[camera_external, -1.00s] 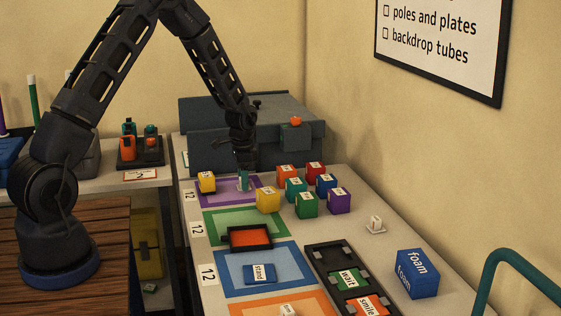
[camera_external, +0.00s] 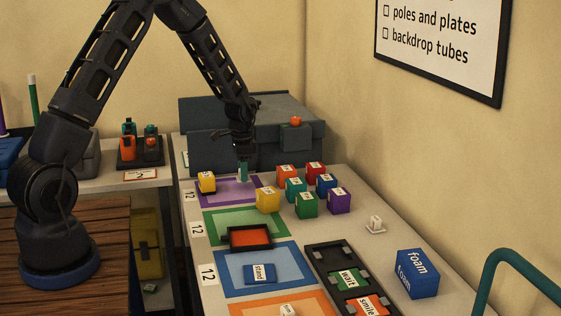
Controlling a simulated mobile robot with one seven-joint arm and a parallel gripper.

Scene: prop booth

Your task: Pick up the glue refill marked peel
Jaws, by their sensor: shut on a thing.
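My gripper (camera_external: 243,160) hangs over the purple-bordered mat (camera_external: 217,201) at the far end of the table and points down. It is shut on a small upright teal and pale piece (camera_external: 243,173), which I take to be the glue refill. The fingers partly hide it, and no mark on it is readable at this size. It appears slightly above the mat, though I cannot tell the gap exactly.
A yellow cube (camera_external: 206,182) stands left of the gripper, another yellow cube (camera_external: 268,200) to its right front. Several coloured cubes stand further right. A grey case (camera_external: 205,155) is close behind.

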